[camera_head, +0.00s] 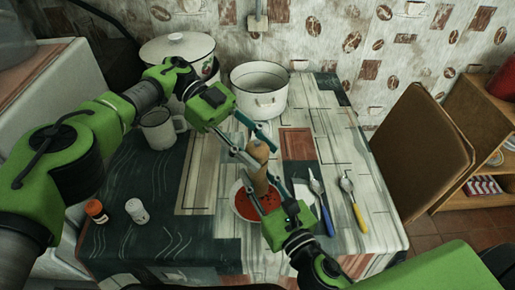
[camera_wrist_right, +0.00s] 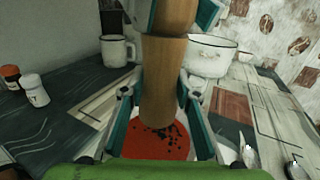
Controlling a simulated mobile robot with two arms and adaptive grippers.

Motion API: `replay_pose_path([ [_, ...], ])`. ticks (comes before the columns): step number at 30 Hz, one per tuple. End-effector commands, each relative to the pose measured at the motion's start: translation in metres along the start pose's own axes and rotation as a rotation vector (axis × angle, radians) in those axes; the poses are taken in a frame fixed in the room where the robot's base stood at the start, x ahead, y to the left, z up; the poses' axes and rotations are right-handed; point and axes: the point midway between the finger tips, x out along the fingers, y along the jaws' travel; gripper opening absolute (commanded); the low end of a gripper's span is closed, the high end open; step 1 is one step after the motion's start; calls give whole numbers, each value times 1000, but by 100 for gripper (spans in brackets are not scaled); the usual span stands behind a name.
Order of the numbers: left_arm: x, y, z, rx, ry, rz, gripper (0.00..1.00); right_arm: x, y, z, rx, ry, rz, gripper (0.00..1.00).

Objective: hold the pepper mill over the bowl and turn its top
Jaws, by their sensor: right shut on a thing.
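The wooden pepper mill (camera_head: 258,165) stands roughly upright over the bowl (camera_head: 236,209), which holds red soup. In the right wrist view the mill (camera_wrist_right: 160,85) fills the middle, and dark specks lie on the soup (camera_wrist_right: 160,145) beneath it. My right gripper (camera_head: 262,192) is shut on the mill's lower body; its fingers show on both sides of it. My left gripper (camera_head: 255,152) has its fingers on either side of the mill's top; I cannot tell whether they press on it. The left fingertips also show at the top of the right wrist view.
A white pot (camera_head: 259,103), a lidded pot (camera_head: 177,48) and a mug (camera_head: 160,132) stand at the back. Two small shakers (camera_head: 137,211) (camera_head: 96,211) are at left. A blue-handled utensil (camera_head: 327,215) and a yellow-handled one (camera_head: 359,216) lie at right. A chair (camera_head: 425,150) stands beside the table.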

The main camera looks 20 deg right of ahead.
Motion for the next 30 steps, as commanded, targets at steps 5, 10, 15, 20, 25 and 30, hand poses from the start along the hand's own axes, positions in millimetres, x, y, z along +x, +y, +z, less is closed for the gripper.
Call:
replay_pose_path([
  [5, -1, 0, 0, 0, 0, -1, 52, 0, 0, 1, 0, -1, 1, 3],
  [10, 0, 0, 0, -1, 0, 2, 52, 0, 0, 1, 0, -1, -1, 3],
  [15, -5, 0, -11, 1, 0, 1, 52, 0, -1, 1, 0, -1, -2, 3],
  [20, -16, 0, -37, 2, -1, 1, 52, 0, -1, 1, 0, -2, -2, 3],
  [25, -28, -1, -68, 2, -2, -1, 52, 0, -1, 1, 0, -2, -2, 3],
  [30, -36, -1, -87, 0, -1, 0, 52, 0, -1, 1, 0, -2, -2, 3],
])
